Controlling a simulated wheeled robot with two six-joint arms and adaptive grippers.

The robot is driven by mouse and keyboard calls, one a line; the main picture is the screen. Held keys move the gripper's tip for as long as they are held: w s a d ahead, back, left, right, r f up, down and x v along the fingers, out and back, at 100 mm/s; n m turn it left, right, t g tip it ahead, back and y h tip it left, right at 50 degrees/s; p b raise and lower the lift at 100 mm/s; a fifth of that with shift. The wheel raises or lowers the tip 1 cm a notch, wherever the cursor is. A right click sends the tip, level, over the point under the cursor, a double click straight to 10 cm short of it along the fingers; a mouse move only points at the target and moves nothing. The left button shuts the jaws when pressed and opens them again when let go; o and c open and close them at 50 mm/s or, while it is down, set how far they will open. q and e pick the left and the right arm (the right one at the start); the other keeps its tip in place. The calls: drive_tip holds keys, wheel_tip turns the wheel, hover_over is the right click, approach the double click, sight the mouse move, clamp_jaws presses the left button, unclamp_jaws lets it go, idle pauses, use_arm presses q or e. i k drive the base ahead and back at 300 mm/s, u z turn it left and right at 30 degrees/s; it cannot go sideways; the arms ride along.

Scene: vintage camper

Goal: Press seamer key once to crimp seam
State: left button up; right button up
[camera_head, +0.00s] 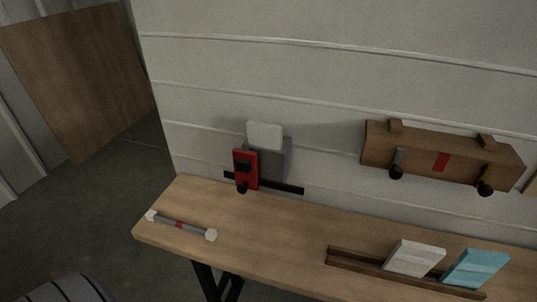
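A grey block-like device with a white top (265,136) is at the back left of the wooden bench (270,225), against the pale panelled wall. A red upright part (245,170) with a dark patch is on its front, with a black knob (242,188) at its lower end. A black bar (283,187) runs across its base. I cannot tell which part is the seamer key, or whether the device rests on the bench or is fixed to the wall. Neither of my grippers is in view.
A grey rod (182,225) with white ends and a red band lies at the bench's left end. A slotted wooden rack (345,257) holds a white card (414,257) and a blue card (476,268). A brown wall box (420,152) has two black-knobbed levers. The bench's middle is clear.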

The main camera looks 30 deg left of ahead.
sight(243, 166)
drive_tip(key=u, duration=1.25)
